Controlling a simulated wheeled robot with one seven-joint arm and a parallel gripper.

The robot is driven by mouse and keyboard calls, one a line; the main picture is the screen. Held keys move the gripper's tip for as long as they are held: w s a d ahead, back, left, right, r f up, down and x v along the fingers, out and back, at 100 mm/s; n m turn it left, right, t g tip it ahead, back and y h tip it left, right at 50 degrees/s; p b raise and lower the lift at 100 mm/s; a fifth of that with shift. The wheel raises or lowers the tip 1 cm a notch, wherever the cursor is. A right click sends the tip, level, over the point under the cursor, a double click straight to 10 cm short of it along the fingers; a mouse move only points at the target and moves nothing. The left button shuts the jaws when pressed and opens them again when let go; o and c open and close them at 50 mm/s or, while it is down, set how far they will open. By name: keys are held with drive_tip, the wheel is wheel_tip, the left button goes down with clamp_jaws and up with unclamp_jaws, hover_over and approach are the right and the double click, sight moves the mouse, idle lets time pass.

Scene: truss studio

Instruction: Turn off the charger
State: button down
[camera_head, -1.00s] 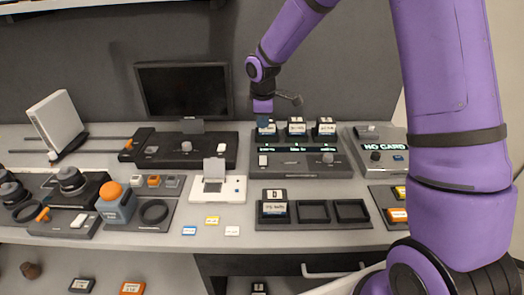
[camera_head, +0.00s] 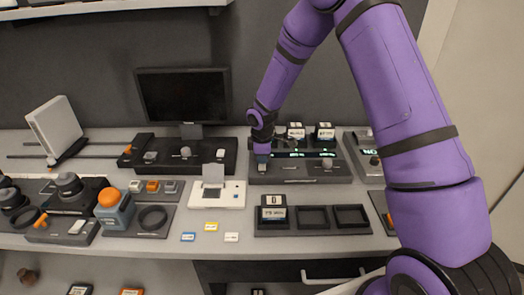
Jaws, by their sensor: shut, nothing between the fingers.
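The charger (camera_head: 310,171) is a dark box at the back of the counter, right of centre, with a lit green-white text strip and a grey knob (camera_head: 327,163). Two dark batteries with white labels (camera_head: 295,131) (camera_head: 325,131) stand in its top; the left end of its top is hidden behind my gripper. My gripper (camera_head: 262,156) is shut and empty, pointing down at the charger's left front, where its small white switch (camera_head: 262,166) is mostly covered. I cannot tell whether the fingers touch the switch, or its position.
In front stands a dark tray (camera_head: 312,231) with a labelled battery (camera_head: 273,213) in its left slot. A white device (camera_head: 230,195) with a raised lid is to its left. A box with a lit screen (camera_head: 369,152) is close on the right. A monitor (camera_head: 183,96) stands behind.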

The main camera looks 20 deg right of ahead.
drive_tip(key=shift+f, duration=0.3)
drive_tip(key=shift+f, duration=0.1)
idle(0.3)
drive_tip(key=shift+s, duration=0.2)
drive_tip(key=shift+s+a+r, duration=0.2)
drive_tip(key=shift+s+r, duration=0.05)
drive_tip(key=shift+s, duration=0.25)
drive_tip(key=shift+r, duration=0.1)
drive_tip(key=shift+w+a+r, duration=0.1)
drive_tip(key=shift+r, duration=0.25)
wheel_tip(320, 180, up, 13)
drive_tip(key=w, duration=0.1)
drive_tip(key=shift+w+d, duration=0.2)
drive_tip(key=shift+d, duration=0.15)
